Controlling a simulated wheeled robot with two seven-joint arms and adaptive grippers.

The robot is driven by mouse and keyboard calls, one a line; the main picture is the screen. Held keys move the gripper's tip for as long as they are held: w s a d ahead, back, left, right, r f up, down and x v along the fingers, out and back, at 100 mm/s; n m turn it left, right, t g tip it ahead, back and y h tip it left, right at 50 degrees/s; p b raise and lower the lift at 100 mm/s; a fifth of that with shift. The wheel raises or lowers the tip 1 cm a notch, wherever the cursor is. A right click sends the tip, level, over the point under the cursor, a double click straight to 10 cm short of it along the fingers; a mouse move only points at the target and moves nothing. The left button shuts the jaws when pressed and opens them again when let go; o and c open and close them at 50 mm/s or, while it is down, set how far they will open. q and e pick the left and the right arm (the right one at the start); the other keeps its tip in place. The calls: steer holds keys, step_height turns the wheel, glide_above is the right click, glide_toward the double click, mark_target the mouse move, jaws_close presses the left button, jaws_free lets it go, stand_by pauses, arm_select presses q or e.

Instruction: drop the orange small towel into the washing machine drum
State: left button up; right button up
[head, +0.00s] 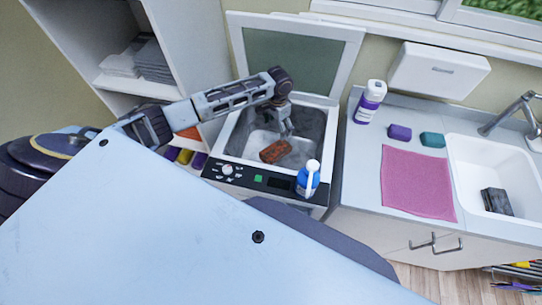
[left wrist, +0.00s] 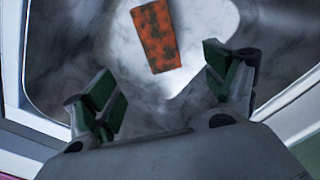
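The orange small towel (head: 275,151) lies inside the washing machine drum (head: 254,143), on the pale bottom. It is a flat orange rectangle with dark mottling, and it also shows in the left wrist view (left wrist: 156,36). The washing machine (head: 216,172) is a top loader with its lid (head: 295,62) raised. My left gripper (head: 289,132) points down into the drum opening, above the towel and apart from it. In the left wrist view, its green-padded fingers (left wrist: 162,92) are spread with nothing between them. My right gripper does not show.
A blue bottle with a white top (head: 308,178) stands at the machine's front right corner. The counter right of it holds a pink cloth (head: 417,184), a purple block (head: 399,132), a teal block (head: 432,139) and a white-and-purple bottle (head: 369,102). A shelf unit (head: 190,50) stands left.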

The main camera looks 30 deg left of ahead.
arm_select(q)
step_height(320, 180, up, 12)
stand_by(1.1)
steer(key=shift+s+f, duration=0.1)
stand_by(0.9)
